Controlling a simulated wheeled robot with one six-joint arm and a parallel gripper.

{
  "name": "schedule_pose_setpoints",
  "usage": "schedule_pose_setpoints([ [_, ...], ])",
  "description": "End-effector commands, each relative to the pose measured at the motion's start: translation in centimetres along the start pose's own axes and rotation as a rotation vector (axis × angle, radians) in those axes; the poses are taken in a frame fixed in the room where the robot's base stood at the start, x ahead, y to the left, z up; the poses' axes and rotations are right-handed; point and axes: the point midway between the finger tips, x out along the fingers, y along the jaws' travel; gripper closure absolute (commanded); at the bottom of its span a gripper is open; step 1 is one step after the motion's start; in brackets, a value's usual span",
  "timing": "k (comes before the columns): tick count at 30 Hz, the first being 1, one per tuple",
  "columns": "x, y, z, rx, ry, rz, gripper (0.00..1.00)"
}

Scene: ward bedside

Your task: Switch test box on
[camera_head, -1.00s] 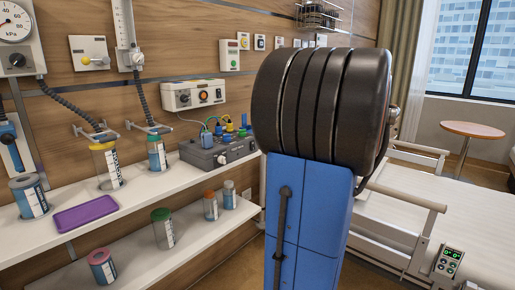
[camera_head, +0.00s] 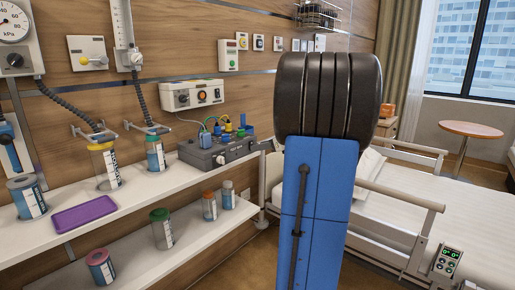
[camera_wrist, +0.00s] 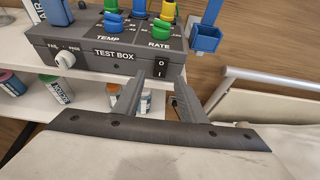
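The grey test box (camera_head: 212,152) stands on the upper wall shelf (camera_head: 140,185) in the head view. In the wrist view the test box (camera_wrist: 85,58) fills the upper left, its front face labelled TEST BOX. A black rocker switch (camera_wrist: 160,68) marked O above and I below is at the right end of that face. Which side is pressed in, I cannot tell. My gripper (camera_wrist: 163,88) is open and empty, its two fingers apart below and around the switch's line of sight. Contact is not visible. In the head view my arm hides the gripper.
A bed rail (camera_head: 400,195) is at right. A small blue bin (camera_wrist: 206,37) is right of the box.

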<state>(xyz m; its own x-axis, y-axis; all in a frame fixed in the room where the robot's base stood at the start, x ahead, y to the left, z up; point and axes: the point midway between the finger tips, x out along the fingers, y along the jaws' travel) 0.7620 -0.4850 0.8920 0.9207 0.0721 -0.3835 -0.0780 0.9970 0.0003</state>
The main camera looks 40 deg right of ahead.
Motion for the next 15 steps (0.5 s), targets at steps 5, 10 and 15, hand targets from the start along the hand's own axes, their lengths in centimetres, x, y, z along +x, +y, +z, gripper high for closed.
schedule_pose_setpoints([
  [5,2.0,0.0,0.0,0.001,0.000,0.002,0.62],
  [10,2.6,0.0,0.0,0.000,-0.001,0.001,0.62],
  [15,2.7,0.0,0.1,0.000,-0.001,0.000,0.62],
])
